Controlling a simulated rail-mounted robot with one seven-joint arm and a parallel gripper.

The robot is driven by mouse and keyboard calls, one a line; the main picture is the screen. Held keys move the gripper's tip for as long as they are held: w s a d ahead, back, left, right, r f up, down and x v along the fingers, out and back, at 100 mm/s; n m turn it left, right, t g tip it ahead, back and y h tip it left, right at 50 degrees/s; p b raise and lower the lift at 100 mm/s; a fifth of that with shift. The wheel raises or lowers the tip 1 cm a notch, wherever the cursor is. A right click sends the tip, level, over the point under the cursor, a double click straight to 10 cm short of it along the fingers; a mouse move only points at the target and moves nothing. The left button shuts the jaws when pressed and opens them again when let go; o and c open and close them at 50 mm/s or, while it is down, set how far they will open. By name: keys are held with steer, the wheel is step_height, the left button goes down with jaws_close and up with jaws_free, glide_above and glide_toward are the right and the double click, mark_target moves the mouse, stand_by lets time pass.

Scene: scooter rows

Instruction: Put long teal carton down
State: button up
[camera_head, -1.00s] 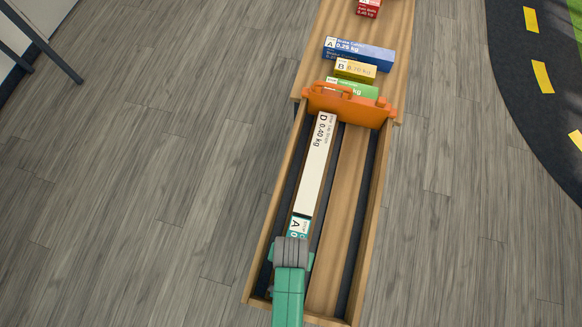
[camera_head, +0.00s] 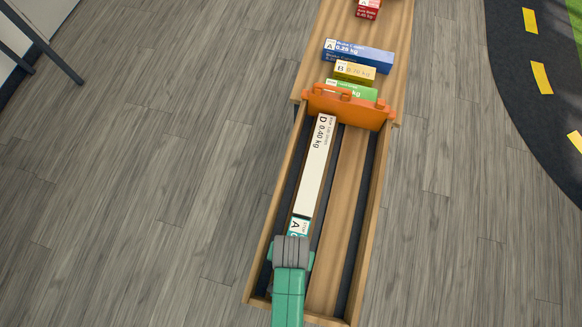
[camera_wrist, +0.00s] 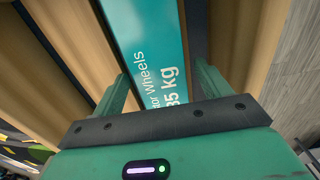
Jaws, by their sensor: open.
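The long teal carton (camera_head: 299,227) lies in the left lane of the wooden tray (camera_head: 376,190). My gripper (camera_wrist: 163,85) is open, one finger on each side of the carton. In the head view my gripper (camera_head: 292,252) is over the near part of the tray. Whether the fingers touch the carton I cannot tell.
A long white carton marked D (camera_head: 315,165) lies in the same lane beyond the teal one. The right lane is empty. An orange barrier (camera_head: 348,108) crosses the tray's far end. Blue (camera_head: 358,54), yellow (camera_head: 355,70), green (camera_head: 352,90) and red (camera_head: 368,9) boxes stand beyond it.

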step_height(320, 180, up, 8)
steer(key=shift+r+p, duration=0.25)
steer(key=shift+p, duration=0.6)
steer(key=w+d+r+t, duration=0.1)
steer(key=w+r+t, duration=0.3)
steer(key=w+r, duration=0.6)
steer(key=w+r+n+t, duration=0.1)
steer(key=w+r+t, duration=0.5)
steer(key=r, duration=0.7)
steer(key=w+r+n+t, duration=0.1)
steer(key=w+r+t, duration=0.3)
steer(key=w+r, duration=0.7)
steer(key=s+r+t, duration=0.3)
steer(key=s+r, duration=0.1)
steer(key=r, duration=0.7)
steer(key=s+r+t, duration=0.4)
steer(key=r, duration=0.8)
steer(key=s+a+r+n+t, duration=0.1)
steer(key=s+r+t, duration=0.3)
steer(key=r, duration=0.8)
steer(key=shift+s+r, duration=0.25)
steer(key=shift+s, duration=0.1)
